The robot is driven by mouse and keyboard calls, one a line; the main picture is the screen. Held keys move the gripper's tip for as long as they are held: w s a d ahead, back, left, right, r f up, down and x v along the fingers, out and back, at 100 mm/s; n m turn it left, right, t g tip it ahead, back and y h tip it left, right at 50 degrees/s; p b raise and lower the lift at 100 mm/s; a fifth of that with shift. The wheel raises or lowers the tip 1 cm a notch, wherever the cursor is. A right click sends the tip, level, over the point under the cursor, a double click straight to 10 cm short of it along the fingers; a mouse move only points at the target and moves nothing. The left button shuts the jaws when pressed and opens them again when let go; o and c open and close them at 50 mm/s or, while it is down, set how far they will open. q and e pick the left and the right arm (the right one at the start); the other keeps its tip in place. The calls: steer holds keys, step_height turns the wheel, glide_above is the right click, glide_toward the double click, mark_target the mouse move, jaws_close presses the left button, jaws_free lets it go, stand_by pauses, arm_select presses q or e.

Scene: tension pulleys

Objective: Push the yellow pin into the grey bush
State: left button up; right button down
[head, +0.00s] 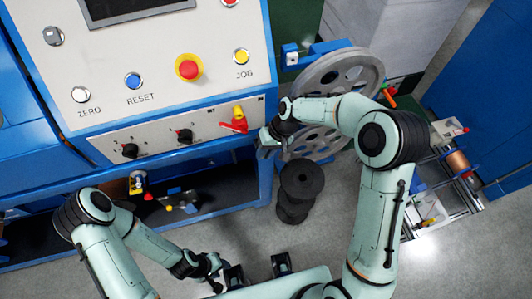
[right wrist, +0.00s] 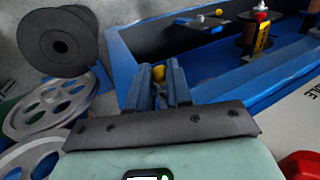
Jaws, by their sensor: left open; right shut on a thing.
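My right gripper (head: 266,148) is beside the right edge of the control panel, in front of the large grey pulley. In the right wrist view its two blue-grey fingers (right wrist: 160,86) are shut on the yellow pin (right wrist: 158,73). Only the pin's rounded yellow end shows; the rest is hidden between the fingers. The pin cannot be made out in the head view. I cannot pick out the grey bush with certainty in either view. My left gripper (head: 213,279) is open and low at the bottom of the head view, away from the panel.
A red handle (head: 235,125) juts from the control panel (head: 150,60). Grey spoked pulleys (head: 335,80) stand to the right. Black spools (head: 301,180) stand below. A blue shelf (right wrist: 225,65) holds a copper spool and a small bracket.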

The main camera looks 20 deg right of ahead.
arm_select(q)
steer(key=shift+w+r+p, duration=0.2)
steer(key=shift+r+p, duration=0.1)
steer(key=shift+r, duration=0.1)
arm_select(e)
steer(key=shift+w, duration=0.65)
steer(key=shift+w+r, duration=0.15)
steer(key=shift+w, duration=0.05)
stand_by(0.6)
steer(key=c, duration=1)
jaws_free()
steer(key=shift+c, duration=0.2)
steer(key=o, duration=0.3)
steer(key=shift+s, duration=0.1)
arm_select(q)
steer(key=shift+r, duration=0.1)
steer(key=w+r+p, duration=0.3)
steer(key=r+p, duration=0.1)
steer(key=shift+w+r, duration=0.35)
steer(key=shift+r, duration=0.05)
arm_select(e)
steer(key=v, duration=0.8)
steer(key=shift+d+r, duration=0.15)
steer(key=shift+r, duration=0.15)
